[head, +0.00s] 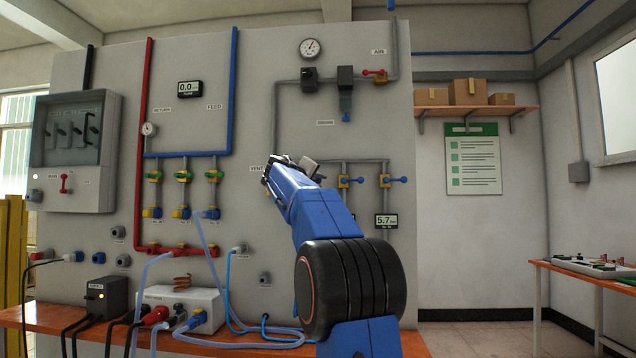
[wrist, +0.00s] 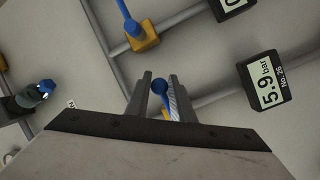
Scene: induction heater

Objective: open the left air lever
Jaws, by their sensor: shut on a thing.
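My gripper (head: 306,167) is at the panel, at the upper end of my blue arm, left of two yellow valves with blue levers. In the wrist view my gripper's jaws (wrist: 160,80) are shut around the left air lever (wrist: 159,88). The right air lever (head: 398,180) points right too.
A gauge (wrist: 266,82) reading 5.9 bar is close to the held lever. Another display (head: 386,221) reads 5.7. Grey pipes (head: 364,162) run along the panel around my gripper. A regulator (head: 346,90) hangs above. Hoses and a white box (head: 205,302) are below left.

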